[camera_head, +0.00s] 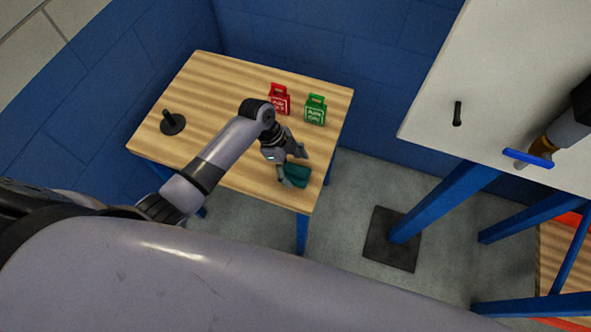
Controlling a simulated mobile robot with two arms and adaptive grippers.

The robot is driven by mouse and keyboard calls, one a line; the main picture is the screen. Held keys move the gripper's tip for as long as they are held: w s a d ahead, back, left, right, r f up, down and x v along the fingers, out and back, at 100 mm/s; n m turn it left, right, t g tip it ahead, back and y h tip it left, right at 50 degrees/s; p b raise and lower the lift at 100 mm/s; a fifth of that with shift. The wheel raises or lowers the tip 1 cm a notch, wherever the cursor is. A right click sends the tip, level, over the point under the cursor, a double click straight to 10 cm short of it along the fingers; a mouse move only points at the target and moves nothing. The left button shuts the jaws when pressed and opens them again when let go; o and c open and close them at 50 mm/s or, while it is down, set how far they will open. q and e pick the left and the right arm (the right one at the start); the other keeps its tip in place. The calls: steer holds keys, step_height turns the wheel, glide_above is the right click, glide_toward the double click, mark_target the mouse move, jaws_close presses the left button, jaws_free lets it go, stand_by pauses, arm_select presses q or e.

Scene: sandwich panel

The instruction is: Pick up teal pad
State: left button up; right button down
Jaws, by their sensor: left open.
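The teal pad (297,174) lies on the wooden table (215,90) near its front right corner. My left gripper (294,167) is open right at the pad, one finger at its left end and the other beyond its right side. The gripper hides part of the pad. I cannot tell whether the fingers touch it.
A red carton (280,99) and a green carton (315,110) stand behind the gripper on the table. A black stand (172,122) is at the table's left.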

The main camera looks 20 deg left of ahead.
arm_select(q)
steer(key=shift+x, duration=0.95)
steer(key=c, duration=1.3)
